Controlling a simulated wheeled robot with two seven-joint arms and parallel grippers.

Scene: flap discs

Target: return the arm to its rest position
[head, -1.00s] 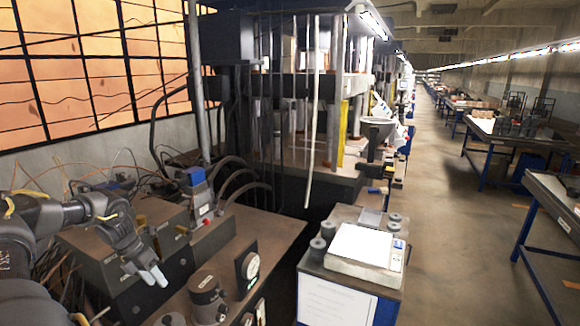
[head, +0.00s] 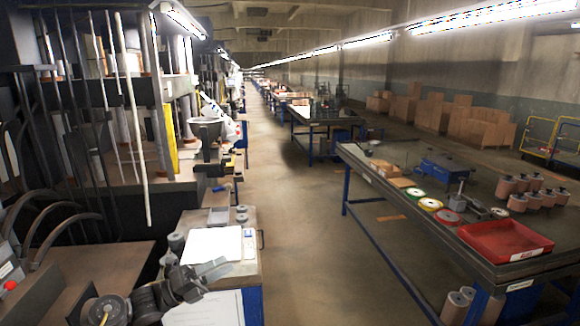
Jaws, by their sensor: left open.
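My left gripper (head: 218,274) is at the lower left, its arm coming in from the bottom left edge. It is open with nothing seen between its fingers. It shows in front of a small bench (head: 246,216) with a white-topped scale (head: 212,244); I cannot tell whether it touches anything. My right gripper is not in view. Flap discs lie on the right-hand table (head: 385,190): one with a green rim (head: 415,193), one with a yellow rim (head: 430,204) and a red one (head: 447,217), all far from the gripper.
A red tray (head: 503,241) and several copper-coloured cylinders (head: 520,190) stand on the right-hand table. A dark machine with hoses (head: 90,110) fills the left. A clear aisle (head: 290,230) runs down the middle. Cardboard boxes (head: 480,125) stand at the back right.

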